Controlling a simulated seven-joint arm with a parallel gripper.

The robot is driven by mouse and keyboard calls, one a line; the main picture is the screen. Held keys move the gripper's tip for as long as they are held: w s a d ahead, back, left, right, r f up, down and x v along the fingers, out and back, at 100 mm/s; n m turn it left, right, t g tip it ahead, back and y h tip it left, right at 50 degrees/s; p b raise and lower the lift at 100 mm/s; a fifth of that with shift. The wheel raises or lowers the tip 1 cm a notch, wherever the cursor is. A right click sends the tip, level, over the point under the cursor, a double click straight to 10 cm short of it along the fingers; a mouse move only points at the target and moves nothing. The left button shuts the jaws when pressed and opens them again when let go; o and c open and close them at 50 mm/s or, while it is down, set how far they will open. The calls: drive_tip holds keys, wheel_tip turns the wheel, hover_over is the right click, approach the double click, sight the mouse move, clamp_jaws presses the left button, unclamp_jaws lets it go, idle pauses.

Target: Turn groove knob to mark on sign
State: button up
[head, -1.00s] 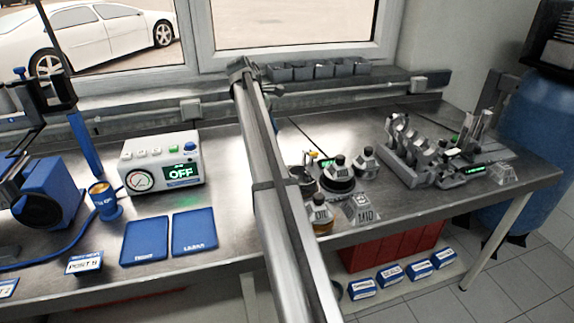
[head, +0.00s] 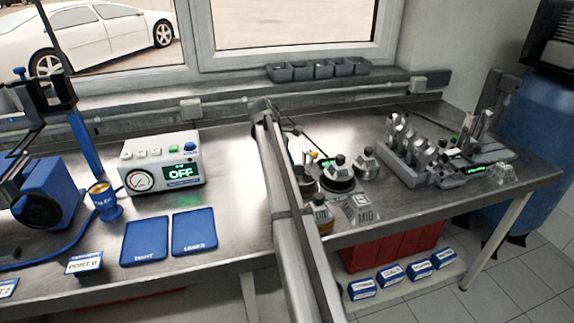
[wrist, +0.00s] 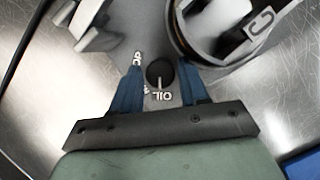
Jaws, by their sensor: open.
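The groove knob (wrist: 160,73) is a dark round knob in the middle of the wrist view, with a light pointer line on its lower side. White letters reading OIL (wrist: 166,96) sit just below it, upside down. More white letters stand at its left, too small to read surely. My gripper (wrist: 157,86) is open, its two blue fingers on either side of the knob; I cannot tell whether they touch it. In the head view a grey sign (head: 363,213) on the bench reads MID. My gripper is not clearly visible there, where my arm crosses the scene.
In the wrist view, a large dark round part (wrist: 225,30) stands close at upper right and a grey block (wrist: 95,25) at upper left. In the head view, an engine block (head: 415,150) stands right, a gauge box (head: 160,160) and blue trays (head: 194,231) left.

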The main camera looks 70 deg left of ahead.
drive_tip(key=shift+c, duration=0.3)
drive_tip(key=c, duration=0.7)
drive_tip(key=shift+a+m, duration=0.1)
drive_tip(key=shift+m, duration=0.2)
drive_tip(key=shift+a+m+g+h, duration=0.1)
drive_tip(key=shift+m+g+h, duration=0.3)
drive_tip(key=shift+m, duration=0.8)
drive_tip(key=shift+w+m+g+h, duration=0.15)
drive_tip(key=shift+m+g+h, duration=0.3)
drive_tip(key=shift+m, duration=1.15)
drive_tip(key=o, duration=0.8)
drive_tip(key=shift+c, duration=0.2)
